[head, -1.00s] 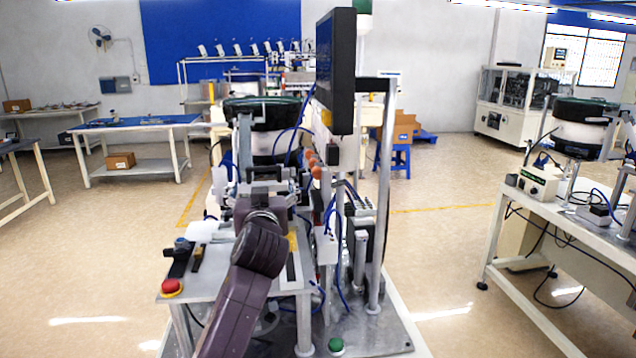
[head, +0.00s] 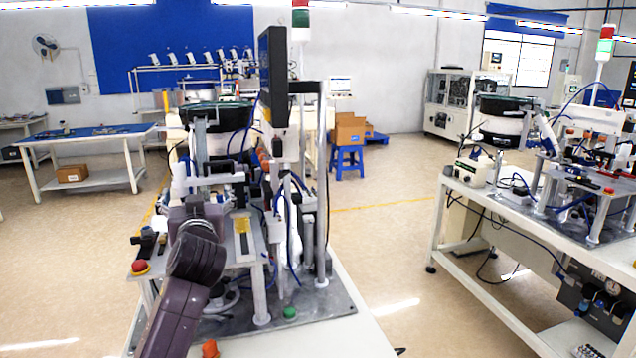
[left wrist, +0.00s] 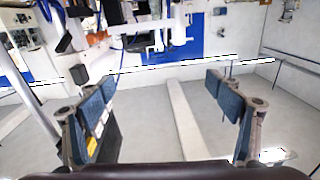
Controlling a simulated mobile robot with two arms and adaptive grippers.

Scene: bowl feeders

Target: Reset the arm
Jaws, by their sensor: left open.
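My left arm (head: 195,262) reaches in from the bottom of the head view, over the front left of the bowl feeder machine. Its wrist is in front of the machine's fixtures, and the fingers are hard to make out there. In the left wrist view my left gripper (left wrist: 160,86) has its two blue-padded fingers wide apart, with nothing between them. Pale floor and a light beam show beyond the fingers. Whether the gripper touches the machine cannot be told. My right gripper is in neither view.
The machine carries a dark bowl feeder (head: 217,114), a tall black monitor (head: 273,75), a red button (head: 140,267) and a green button (head: 290,313). A second bench (head: 500,210) with another feeder stands at right. Open floor (head: 385,250) lies between them.

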